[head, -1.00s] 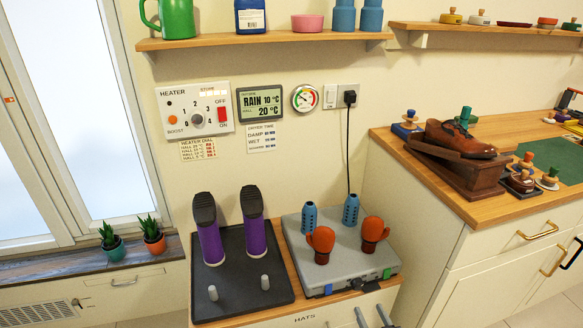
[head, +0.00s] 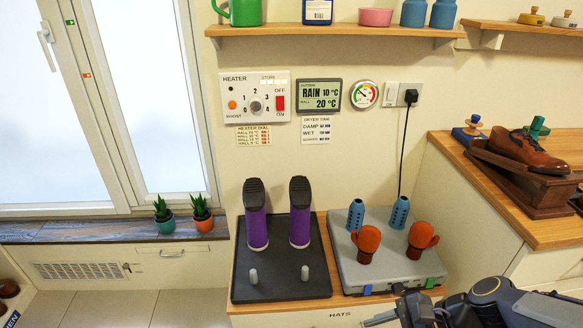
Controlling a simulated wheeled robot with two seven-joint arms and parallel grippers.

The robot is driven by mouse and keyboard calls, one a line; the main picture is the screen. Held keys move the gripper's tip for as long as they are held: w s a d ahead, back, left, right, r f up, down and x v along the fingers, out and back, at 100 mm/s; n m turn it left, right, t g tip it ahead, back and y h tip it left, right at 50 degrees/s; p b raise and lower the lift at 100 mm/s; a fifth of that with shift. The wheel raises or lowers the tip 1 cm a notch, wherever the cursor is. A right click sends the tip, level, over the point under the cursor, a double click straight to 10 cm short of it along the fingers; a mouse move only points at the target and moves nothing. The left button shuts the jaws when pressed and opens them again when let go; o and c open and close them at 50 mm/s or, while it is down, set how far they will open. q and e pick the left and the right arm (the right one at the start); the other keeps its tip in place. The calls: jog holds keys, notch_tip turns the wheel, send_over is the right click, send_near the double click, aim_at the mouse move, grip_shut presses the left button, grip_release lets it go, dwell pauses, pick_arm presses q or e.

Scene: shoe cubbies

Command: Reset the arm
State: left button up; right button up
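My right arm (head: 485,303) comes in at the bottom right corner, in front of the cabinet. Its gripper end (head: 412,308) is at the bottom edge, just below the grey dryer box (head: 385,262). It is partly cut off, so I cannot tell whether the fingers are open or shut. I see nothing held in it. My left arm and gripper are not in view.
Purple boots (head: 257,228) stand on a black tray (head: 285,290). Blue cylinders and orange-brown gloves (head: 367,240) are on the grey box. A wooden counter (head: 455,148) with a brown shoe (head: 525,150) is right. A heater panel (head: 255,97) is on the wall.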

jog(key=s+d+r+n+t+h, duration=0.4)
jog(key=s+r+n+h, duration=0.15)
jog(key=n, duration=0.85)
notch_tip(320, 180, up, 15)
jog(key=p, duration=1.5)
jog(key=shift+s+d+r+y, duration=0.15)
jog(key=shift+s+d+y, duration=0.05)
jog(key=shift+s+y, duration=0.15)
